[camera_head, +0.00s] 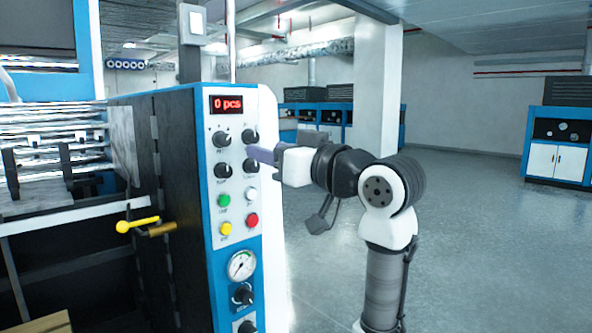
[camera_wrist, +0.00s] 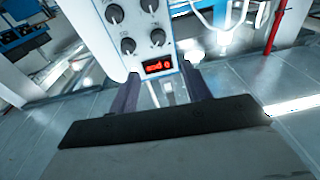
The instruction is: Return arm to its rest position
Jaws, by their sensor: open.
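My gripper (camera_head: 262,155) is at the end of my raised arm, level with the upper knobs of the control panel (camera_head: 216,265) in the head view. Its grey fingers overlap the panel's right edge in the picture. I cannot tell whether they touch it. In the wrist view my gripper (camera_wrist: 160,90) has two fingers apart with a gap between them and nothing held. The panel appears upside down just beyond the fingers, with its red display (camera_wrist: 158,66) and several black knobs (camera_wrist: 128,46).
The panel carries green (camera_head: 224,201), yellow (camera_head: 226,229) and red (camera_head: 252,220) buttons and a gauge (camera_head: 241,265). A yellow-knobbed lever (camera_head: 124,226) sticks out at left. A white pillar (camera_head: 377,85) stands behind my arm. The floor (camera_head: 480,220) to the right is clear.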

